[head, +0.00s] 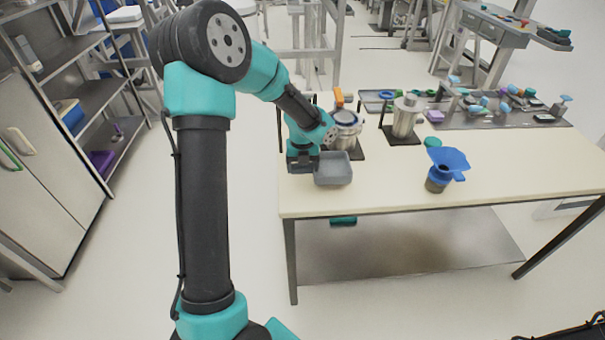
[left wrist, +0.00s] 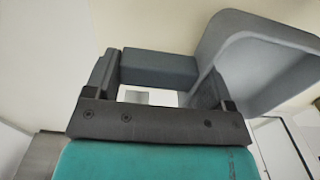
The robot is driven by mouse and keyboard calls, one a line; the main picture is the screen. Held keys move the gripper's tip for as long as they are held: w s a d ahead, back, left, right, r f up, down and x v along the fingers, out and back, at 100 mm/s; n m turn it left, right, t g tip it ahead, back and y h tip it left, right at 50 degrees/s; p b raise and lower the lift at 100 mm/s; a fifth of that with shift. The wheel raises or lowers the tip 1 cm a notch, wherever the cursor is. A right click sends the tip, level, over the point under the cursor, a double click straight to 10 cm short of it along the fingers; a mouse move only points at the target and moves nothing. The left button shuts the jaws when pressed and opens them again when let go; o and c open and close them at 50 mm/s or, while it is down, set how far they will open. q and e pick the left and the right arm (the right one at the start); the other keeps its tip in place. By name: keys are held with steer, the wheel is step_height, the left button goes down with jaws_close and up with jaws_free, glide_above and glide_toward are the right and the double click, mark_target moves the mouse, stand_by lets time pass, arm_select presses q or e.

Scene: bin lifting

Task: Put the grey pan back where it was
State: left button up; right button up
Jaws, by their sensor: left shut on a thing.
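The grey pan (head: 333,170) is a small square-sided open tray at the left end of the table, close above or on the tabletop; I cannot tell which. My left gripper (head: 303,162) is at the pan's left side. In the left wrist view the pan (left wrist: 262,58) shows at the upper right, with its thick grey handle (left wrist: 158,70) between the two fingers of my left gripper (left wrist: 160,85). The left gripper is shut on this handle. The pan looks empty in the head view. My right gripper is not in view.
The pale table (head: 390,190) is clear in front of and right of the pan. A metal device (head: 345,128) on a dark base stands just behind the pan, and a metal canister (head: 405,118) farther right. A blue funnel (head: 449,160) sits on a jar. Small parts crowd the back right.

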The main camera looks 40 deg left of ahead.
mark_target(302, 173)
arm_select(q)
steer(key=shift+f, duration=1.75)
steer(key=shift+f, duration=0.15)
steer(key=o, duration=0.9)
step_height(302, 173, up, 12)
steer(key=shift+r, duration=0.15)
